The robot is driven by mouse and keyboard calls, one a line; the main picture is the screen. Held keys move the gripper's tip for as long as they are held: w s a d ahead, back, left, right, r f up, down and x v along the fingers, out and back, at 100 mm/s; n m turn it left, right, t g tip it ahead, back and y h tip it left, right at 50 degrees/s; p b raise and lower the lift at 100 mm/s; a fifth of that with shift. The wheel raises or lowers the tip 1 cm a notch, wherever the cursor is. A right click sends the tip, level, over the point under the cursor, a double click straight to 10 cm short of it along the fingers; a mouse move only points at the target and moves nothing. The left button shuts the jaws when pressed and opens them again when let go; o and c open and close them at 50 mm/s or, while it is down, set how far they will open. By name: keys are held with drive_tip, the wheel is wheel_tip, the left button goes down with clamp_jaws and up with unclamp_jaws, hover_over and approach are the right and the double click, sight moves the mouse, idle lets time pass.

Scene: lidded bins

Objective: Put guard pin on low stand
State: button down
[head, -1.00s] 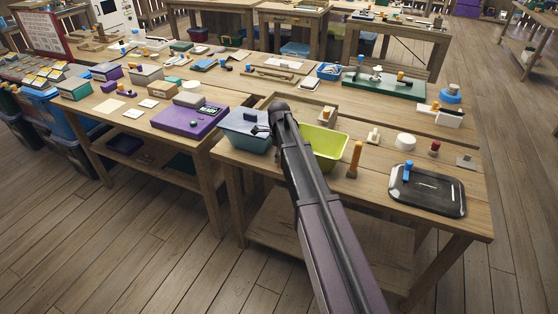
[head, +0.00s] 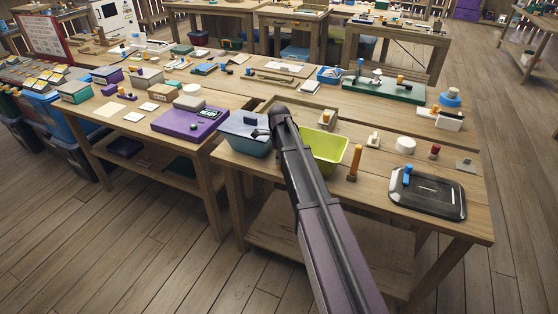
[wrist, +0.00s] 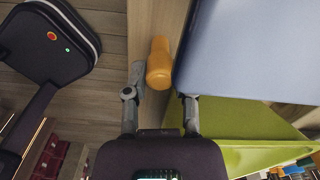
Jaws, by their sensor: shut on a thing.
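In the wrist view an orange rounded piece (wrist: 159,64) lies between the fingers of my gripper (wrist: 161,80), against the left fingertip. It looks like the pin, and my gripper is shut on it. The right fingertip is hidden by a blue-grey panel (wrist: 250,45). In the head view my forearm covers most of the gripper (head: 261,133), beside the blue-grey bin (head: 249,146); the held piece is hidden there. Another orange pin with a brown foot (head: 355,163) stands upright right of the green bin. I cannot tell which piece is the low stand.
The yellow-green bin (head: 330,157) stands open right of the blue-grey bin. A purple box (head: 188,123) is left.

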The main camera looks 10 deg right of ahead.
drive_tip(key=shift+r, duration=0.15)
wheel_tip(320, 180, up, 18)
drive_tip(key=p, duration=1.8)
idle(0.8)
